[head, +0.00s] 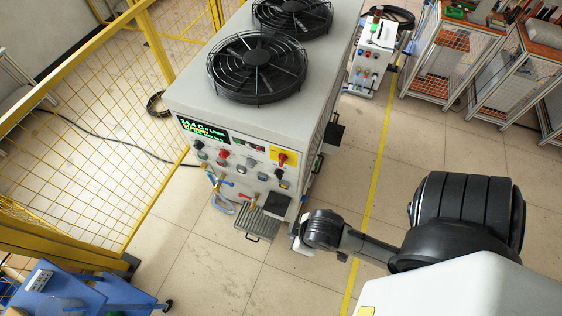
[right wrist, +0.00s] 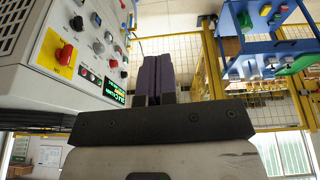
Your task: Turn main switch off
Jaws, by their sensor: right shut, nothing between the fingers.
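The main switch (head: 283,158), a red knob on a yellow plate, sits at the upper right of the front panel of the grey induction heater (head: 205,105). The switch also shows in the right wrist view (right wrist: 65,54), left of my fingers. My right gripper (head: 297,240) is to the right of and below the panel in the head view, apart from the switch. In the right wrist view its dark fingers (right wrist: 158,77) are together and empty, pointing past the panel's face. My left gripper is not in view.
The panel holds several other knobs and buttons and a lit green display (head: 203,130). A yellow mesh fence (head: 90,130) stands at left. A blue cart (head: 75,290) is at bottom left. Wire-sided shelves (head: 440,60) stand at back right.

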